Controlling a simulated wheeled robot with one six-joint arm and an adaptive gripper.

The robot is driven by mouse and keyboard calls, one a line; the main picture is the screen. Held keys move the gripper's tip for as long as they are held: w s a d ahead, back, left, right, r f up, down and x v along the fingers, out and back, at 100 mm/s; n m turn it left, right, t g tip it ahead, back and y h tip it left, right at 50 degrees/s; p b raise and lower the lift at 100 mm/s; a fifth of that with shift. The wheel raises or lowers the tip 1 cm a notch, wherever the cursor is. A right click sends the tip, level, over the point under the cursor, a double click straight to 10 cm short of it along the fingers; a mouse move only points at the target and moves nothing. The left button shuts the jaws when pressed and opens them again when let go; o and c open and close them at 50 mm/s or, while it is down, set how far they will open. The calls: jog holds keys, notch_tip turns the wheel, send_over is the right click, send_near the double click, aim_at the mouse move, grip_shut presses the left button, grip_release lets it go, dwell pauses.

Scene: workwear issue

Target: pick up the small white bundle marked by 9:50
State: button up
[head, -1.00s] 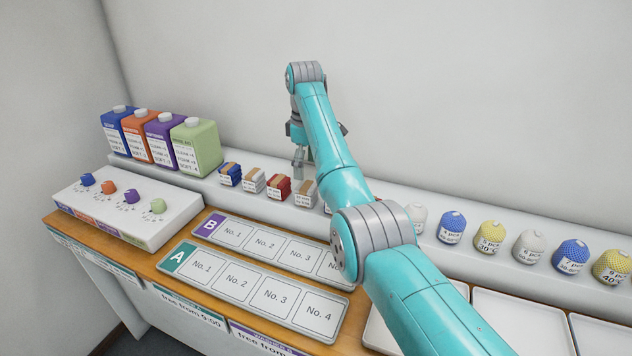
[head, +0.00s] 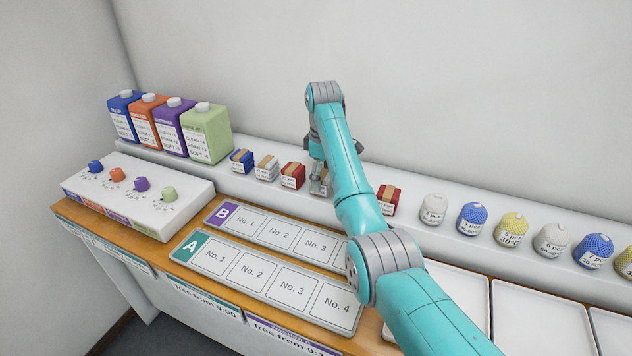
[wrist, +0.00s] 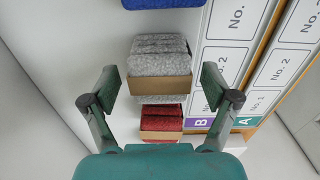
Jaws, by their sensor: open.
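A small white-grey bundle with a tan band (wrist: 158,65) lies between and slightly beyond the open fingers of my gripper (wrist: 159,84) in the wrist view. In the head view my gripper (head: 319,172) points down over this bundle on the back ledge, partly covering it. I cannot tell whether the fingers reach beside it or are still above it. Another white bundle (head: 266,168) sits further left, between a blue bundle (head: 242,160) and a red bundle (head: 292,175). Labels are too small to read, so I cannot tell which white one says 9:50.
In the wrist view a red bundle (wrist: 161,119) and a blue bundle (wrist: 163,4) flank the white one closely. Another red bundle (head: 388,198) stands right of my arm. Round net bags (head: 472,219) line the ledge. Boards A (head: 188,248) and B (head: 222,213) lie in front.

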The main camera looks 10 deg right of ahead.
notch_tip(320, 180, down, 2)
jog(key=shift+d+f, duration=0.1)
jog(key=shift+f, duration=0.1)
jog(key=c, duration=1.3)
jog(key=shift+o, duration=0.2)
